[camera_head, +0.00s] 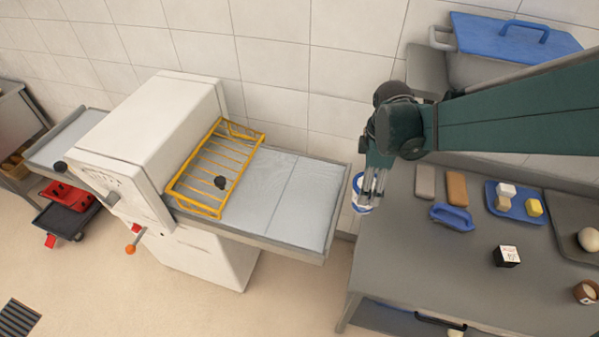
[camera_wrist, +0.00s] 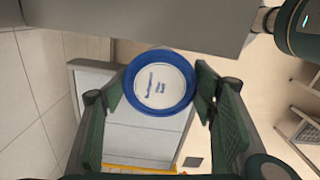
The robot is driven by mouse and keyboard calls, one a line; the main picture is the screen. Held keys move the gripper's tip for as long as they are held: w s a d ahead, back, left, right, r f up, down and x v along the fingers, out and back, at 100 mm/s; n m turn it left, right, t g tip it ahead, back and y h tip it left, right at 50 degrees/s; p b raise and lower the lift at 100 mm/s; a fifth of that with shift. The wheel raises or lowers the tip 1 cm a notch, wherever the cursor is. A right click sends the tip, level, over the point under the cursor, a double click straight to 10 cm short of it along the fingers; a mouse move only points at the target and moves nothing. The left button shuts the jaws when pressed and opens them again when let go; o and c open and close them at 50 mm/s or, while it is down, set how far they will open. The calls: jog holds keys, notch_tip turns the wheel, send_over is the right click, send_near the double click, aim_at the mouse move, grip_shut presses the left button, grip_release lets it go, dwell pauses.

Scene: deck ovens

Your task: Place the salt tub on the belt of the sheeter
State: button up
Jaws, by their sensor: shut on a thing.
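The salt tub (camera_wrist: 160,88) is a round tub with a white lid, blue rim and blue print. In the wrist view my gripper (camera_wrist: 160,95) is shut on it, with a green finger at each side. In the head view the tub (camera_head: 362,193) is largely hidden behind my gripper (camera_head: 372,190), by the left edge of the grey table. The sheeter (camera_head: 150,130) is a white machine at the left. Its pale belt (camera_head: 295,205) extends right, with its end just left of my gripper. The tub is off the belt, above the gap or table edge; its exact height is unclear.
A yellow wire guard (camera_head: 215,165) covers the belt beside the sheeter's body. The belt's right half is clear. A tiled wall stands behind.

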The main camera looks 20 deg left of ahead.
jog(key=w+a, duration=0.2)
jog(key=a, duration=0.9)
jog(key=w+a+f, duration=0.1)
jog(key=w+a, duration=0.2)
jog(key=a, duration=0.8)
jog(key=shift+w+a, duration=0.15)
jog(key=shift+w, duration=0.15)
jog(key=shift+f, duration=0.1)
jog(key=shift+f+p, duration=0.35)
jog(key=shift+f, duration=2.5)
jog(key=shift+f, duration=0.1)
jog(key=shift+f, duration=1.95)
jog(key=shift+f, duration=0.15)
jog(key=o, duration=1.3)
